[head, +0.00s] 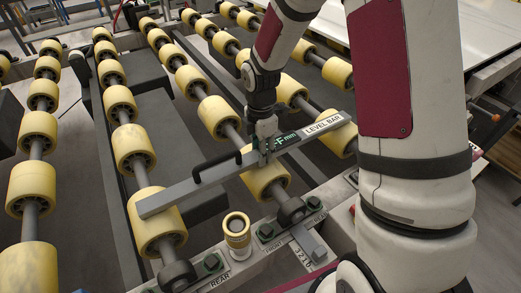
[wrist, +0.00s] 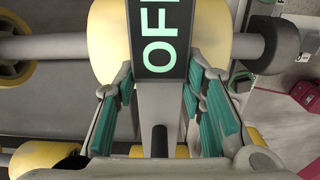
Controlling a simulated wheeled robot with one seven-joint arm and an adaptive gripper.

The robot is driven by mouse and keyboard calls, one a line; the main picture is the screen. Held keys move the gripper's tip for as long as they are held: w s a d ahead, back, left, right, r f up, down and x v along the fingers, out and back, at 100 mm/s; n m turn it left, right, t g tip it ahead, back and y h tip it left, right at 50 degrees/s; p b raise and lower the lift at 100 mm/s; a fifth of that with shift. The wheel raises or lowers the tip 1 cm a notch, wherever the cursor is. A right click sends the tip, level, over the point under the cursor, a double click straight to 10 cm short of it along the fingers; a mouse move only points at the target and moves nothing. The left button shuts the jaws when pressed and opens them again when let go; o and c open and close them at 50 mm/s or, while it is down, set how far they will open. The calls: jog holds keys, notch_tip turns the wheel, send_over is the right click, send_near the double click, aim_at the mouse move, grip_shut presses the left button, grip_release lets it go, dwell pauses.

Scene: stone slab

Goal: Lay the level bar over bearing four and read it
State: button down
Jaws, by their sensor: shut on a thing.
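The level bar (head: 205,181) is a long grey beam with a black handle, a "LEVEL BAR" label and a small dark display with pale green characters. My gripper (head: 266,146) is shut on it near its middle. In the wrist view the teal finger pads (wrist: 162,118) stand either side of the bar (wrist: 160,98), and its display (wrist: 161,38) shows part of a word like "OFF". The bar lies across above yellow rollers; I cannot tell whether it touches them. Dark round bearings (head: 290,209) sit at the near roller ends. No number four is legible.
Rows of yellow rollers (head: 133,148) fill the left and back.

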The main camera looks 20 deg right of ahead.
jog(key=shift+f, duration=0.1)
jog(key=c, duration=1)
grip_release()
jog(key=shift+c, duration=0.2)
notch_tip(320, 180, up, 12)
jog(key=p, duration=0.2)
jog(key=shift+r, duration=0.25)
jog(key=s+r+m+t+h, duration=0.1)
jog(key=s+r+m, duration=1.05)
jog(key=s, duration=0.35)
jog(key=s+r+m+t+y, duration=0.1)
jog(key=s+m, duration=0.7)
jog(key=s, duration=0.6)
jog(key=shift+r+m+t, duration=0.25)
jog(key=shift+m+t, duration=0.05)
jog(key=shift+m, duration=0.05)
